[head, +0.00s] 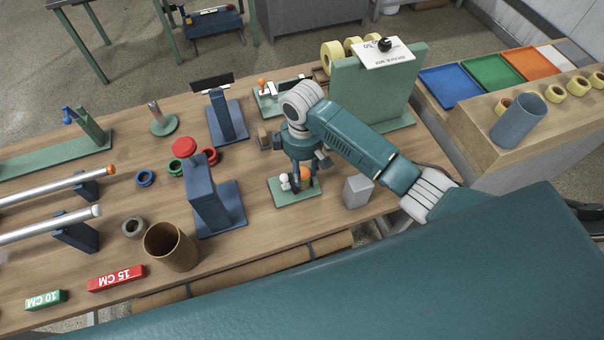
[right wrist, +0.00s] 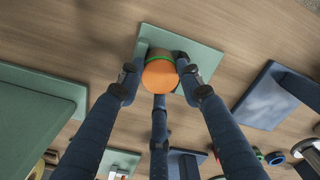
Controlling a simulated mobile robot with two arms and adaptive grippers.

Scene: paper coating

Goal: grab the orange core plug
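The orange core plug (head: 305,174) stands on a small green plate (head: 281,198) near the front of the bench. In the right wrist view its round orange top (right wrist: 160,77) shows, with a green ring behind it. My right gripper (head: 303,182) points down over the plate. Its three fingers (right wrist: 160,72) surround the plug, and their tips appear to touch its sides. The plug still appears to be on or just at the plate. A small white piece (head: 286,183) is beside it on the plate. My left gripper is not in view.
A grey block (head: 357,191) stands right of the plate, and a blue stand (head: 216,200) is to its left. A green upright panel (head: 372,88) rises behind my right arm. A brown cup (head: 171,247) and coloured rings lie further left.

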